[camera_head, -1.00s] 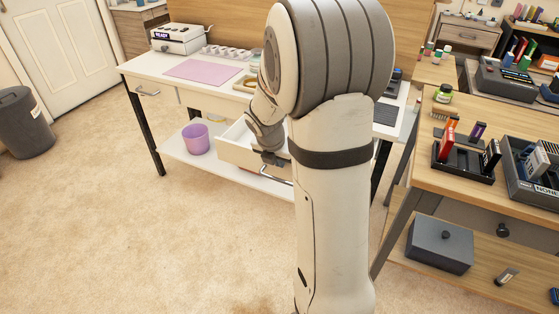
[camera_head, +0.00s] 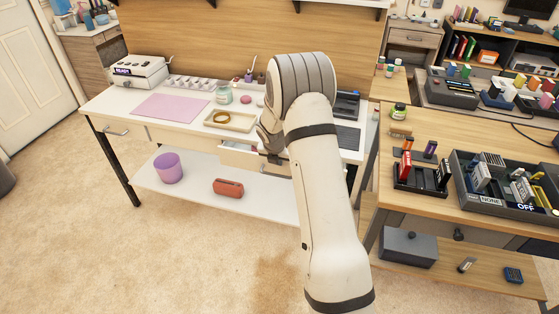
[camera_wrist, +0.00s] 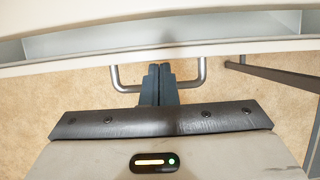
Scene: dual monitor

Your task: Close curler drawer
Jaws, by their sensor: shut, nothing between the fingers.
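The white curler drawer (camera_head: 238,156) sits under the white table and is partly open. Its open inside shows as a narrow strip beyond the drawer front (camera_wrist: 250,47) in the wrist view. A metal bar handle (camera_wrist: 203,72) is on the drawer front. My gripper (camera_wrist: 160,68) is shut and empty, with its fingers crossing the handle's middle and their tips close to the drawer front. I cannot tell whether they touch it. In the head view my arm hides part of the drawer, and my gripper (camera_head: 273,159) is at its front.
The white table (camera_head: 112,108) carries a pink mat (camera_head: 170,107), a tray (camera_head: 230,121) and a jar (camera_head: 224,96). A purple bin (camera_head: 168,168) and a red case (camera_head: 228,187) are on its lower shelf. A wooden desk (camera_head: 440,205) stands close on the right. Carpet is clear at left.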

